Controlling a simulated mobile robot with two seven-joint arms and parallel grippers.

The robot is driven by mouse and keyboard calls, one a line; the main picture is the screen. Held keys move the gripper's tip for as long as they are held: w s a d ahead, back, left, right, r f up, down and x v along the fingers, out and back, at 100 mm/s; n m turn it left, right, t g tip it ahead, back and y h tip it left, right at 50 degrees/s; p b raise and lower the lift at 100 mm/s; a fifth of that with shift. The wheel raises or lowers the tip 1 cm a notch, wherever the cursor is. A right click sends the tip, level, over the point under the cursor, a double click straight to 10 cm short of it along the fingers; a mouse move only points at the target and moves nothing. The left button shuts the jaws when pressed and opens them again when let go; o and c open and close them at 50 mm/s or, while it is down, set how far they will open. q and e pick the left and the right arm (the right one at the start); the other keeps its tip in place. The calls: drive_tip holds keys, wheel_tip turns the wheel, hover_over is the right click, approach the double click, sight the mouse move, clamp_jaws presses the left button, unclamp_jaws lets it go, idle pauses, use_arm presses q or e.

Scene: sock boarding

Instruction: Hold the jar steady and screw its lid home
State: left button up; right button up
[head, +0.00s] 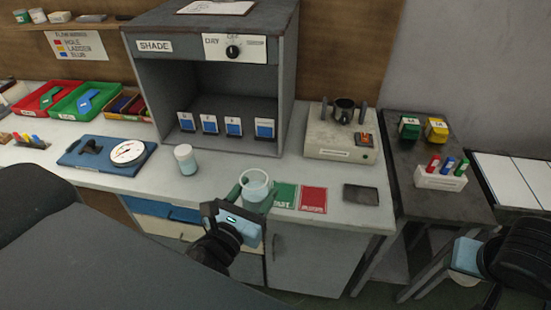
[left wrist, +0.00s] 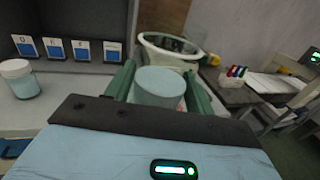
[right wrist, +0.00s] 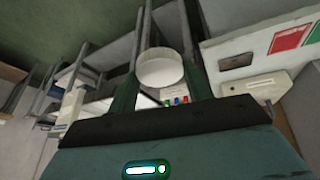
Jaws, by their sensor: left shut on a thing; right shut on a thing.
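The jar (head: 256,180) is a clear, open-topped cup with pale blue contents, near the counter's front edge. My left gripper (head: 254,196) is shut on it, one green finger on each side. The left wrist view shows the jar's pale blue fill (left wrist: 160,86) between the fingers and its whitish open rim beyond. I cannot tell whether its base touches the counter. My right gripper (right wrist: 161,82) is shut on the round white lid (right wrist: 160,66), well apart from the jar.
A second jar (head: 186,160), lidded, stands left of the held one. Green (head: 285,195) and red (head: 313,200) cards and a dark tile (head: 361,195) lie to its right. A grey shade cabinet (head: 285,85) and a beige device (head: 340,145) stand behind. A pen holder (head: 440,180) sits on the side table.

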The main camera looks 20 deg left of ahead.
use_arm(q)
drive_tip(key=w+d+m+g+h, duration=0.2)
drive_tip(key=w+d+m+h, duration=0.1)
drive_tip(key=d, duration=0.4)
drive_tip(key=w+d+r+m+g+h, duration=0.1)
drive_tip(key=d+m+h, duration=0.3)
drive_tip(key=d+h, duration=0.4)
drive_tip(key=shift+w+d+m+g, duration=0.2)
drive_tip(key=shift+w+m+g, duration=0.3)
drive_tip(key=shift+w, duration=0.4)
use_arm(e)
drive_tip(key=shift+w+a+r+n, duration=0.1)
drive_tip(key=shift+w+a+n, duration=0.2)
drive_tip(key=shift+a, duration=0.05)
drive_tip(key=w+a+r+n+g+y, duration=0.2)
drive_tip(key=a+r+n+g, duration=0.1)
drive_tip(key=a+r+n, duration=0.5)
drive_tip(key=w+a+r+n+g+y, duration=0.3)
drive_tip(key=a+r+n, duration=0.5)
drive_tip(key=a+n, duration=0.4)
drive_tip(key=a, duration=0.5)
drive_tip(key=shift+w+a+r+n, duration=0.15)
drive_tip(key=shift+w+a+n, duration=0.05)
drive_tip(key=shift+w+n, duration=0.2)
drive_tip(key=shift+f, duration=2)
drive_tip(key=shift+y, duration=0.3)
